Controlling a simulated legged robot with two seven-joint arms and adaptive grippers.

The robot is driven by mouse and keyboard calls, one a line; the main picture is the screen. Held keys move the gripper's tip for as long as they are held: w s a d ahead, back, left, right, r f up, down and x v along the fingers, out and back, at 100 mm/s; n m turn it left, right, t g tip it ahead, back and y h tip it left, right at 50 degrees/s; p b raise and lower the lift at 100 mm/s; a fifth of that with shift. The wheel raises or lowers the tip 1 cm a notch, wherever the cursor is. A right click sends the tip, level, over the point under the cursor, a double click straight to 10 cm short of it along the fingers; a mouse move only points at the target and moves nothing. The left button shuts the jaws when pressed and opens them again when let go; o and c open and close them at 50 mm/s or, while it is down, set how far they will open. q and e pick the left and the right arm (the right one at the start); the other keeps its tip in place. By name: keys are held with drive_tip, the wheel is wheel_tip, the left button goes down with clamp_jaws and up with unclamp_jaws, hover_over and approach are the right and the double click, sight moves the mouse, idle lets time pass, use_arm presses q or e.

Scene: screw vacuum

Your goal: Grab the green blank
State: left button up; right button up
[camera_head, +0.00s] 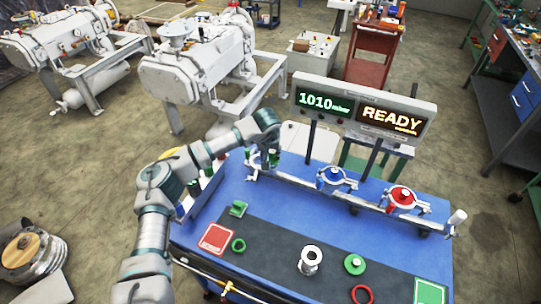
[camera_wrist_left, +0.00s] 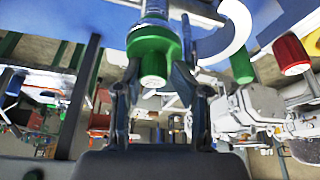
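The green blank (camera_head: 273,159) is at the left end of the pipe manifold at the back of the blue table, partly hidden by my left gripper (camera_head: 262,154). In the left wrist view the green blank (camera_wrist_left: 152,48) is a round green piece with a pale end face, at top centre. The fingers of my left gripper (camera_wrist_left: 158,84) stand apart on either side of its lower part. I see no clear contact between fingers and blank. My right gripper is not in view.
A blue fitting (camera_head: 331,178) and a red fitting (camera_head: 402,197) sit further right along the manifold. A display (camera_head: 362,108) reading 1010 mbar and READY stands behind. A green flange (camera_head: 355,264), a metal spool (camera_head: 310,260) and a green ring (camera_head: 238,244) lie on the dark mat.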

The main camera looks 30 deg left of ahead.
use_arm(q)
drive_tip(key=shift+d, duration=0.3)
drive_tip(key=c, duration=0.4)
drive_tip(key=shift+d+r, duration=0.1)
drive_tip(key=shift+d, duration=0.35)
clamp_jaws()
drive_tip(key=shift+a, duration=0.15)
